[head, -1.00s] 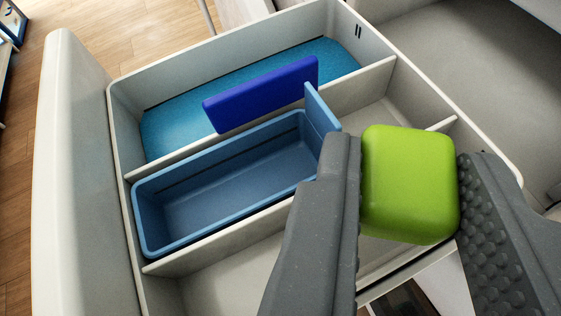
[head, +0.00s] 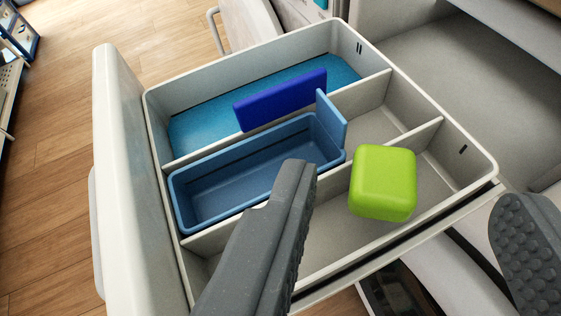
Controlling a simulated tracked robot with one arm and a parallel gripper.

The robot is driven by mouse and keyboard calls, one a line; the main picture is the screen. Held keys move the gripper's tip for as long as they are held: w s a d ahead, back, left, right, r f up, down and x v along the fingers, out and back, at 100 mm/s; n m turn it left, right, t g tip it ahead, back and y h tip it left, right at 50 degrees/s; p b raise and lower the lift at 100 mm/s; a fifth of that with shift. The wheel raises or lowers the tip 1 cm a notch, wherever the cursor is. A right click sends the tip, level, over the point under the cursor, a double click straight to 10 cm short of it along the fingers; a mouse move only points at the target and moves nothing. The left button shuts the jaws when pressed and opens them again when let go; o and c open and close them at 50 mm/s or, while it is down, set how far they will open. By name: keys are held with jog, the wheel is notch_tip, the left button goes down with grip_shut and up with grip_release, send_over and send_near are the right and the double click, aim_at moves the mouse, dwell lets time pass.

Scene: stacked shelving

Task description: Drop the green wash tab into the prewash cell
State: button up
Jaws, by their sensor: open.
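The green wash tab (head: 383,182) is a rounded bright green block. In the head view it shows over the front compartment (head: 325,232) of the pale grey drawer, overlapping the divider behind it. I cannot tell whether it rests on the floor there or is still in the air. My gripper (head: 400,205) is open wide, with the tab between its fingers in the picture but touching neither. The left finger covers part of the front compartment. No label shows which cell is prewash.
The drawer's middle row holds a blue insert bin (head: 250,172) with an upright plate, and a bare cell (head: 375,125) to its right. The back compartment has a light blue floor (head: 205,128) and a dark blue flap (head: 282,100). Wooden floor (head: 60,170) lies left.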

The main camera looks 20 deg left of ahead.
jog(key=v, duration=1)
jog(key=shift+s+p, duration=0.25)
jog(key=shift+p, duration=0.2)
jog(key=w+d+r+y, duration=0.1)
jog(key=w+r+y, duration=0.1)
jog(key=r, duration=1.1)
jog(key=w+d+r+y, duration=0.1)
jog(key=w+r, duration=0.1)
jog(key=r, duration=1.2)
jog(key=s+d+r+t, duration=0.1)
jog(key=s+d+r, duration=0.3)
jog(key=d+r, duration=0.2)
jog(key=s+d+r+h, duration=0.1)
jog(key=s+d+r, duration=0.3)
jog(key=r, duration=0.7)
jog(key=s+d+r+t+h, duration=0.1)
jog(key=s+d+r, duration=0.3)
jog(key=d+r, duration=0.4)
jog(key=shift+r+n+t, duration=0.3)
jog(key=shift+r+n, duration=0.1)
jog(key=shift+r, duration=0.15)
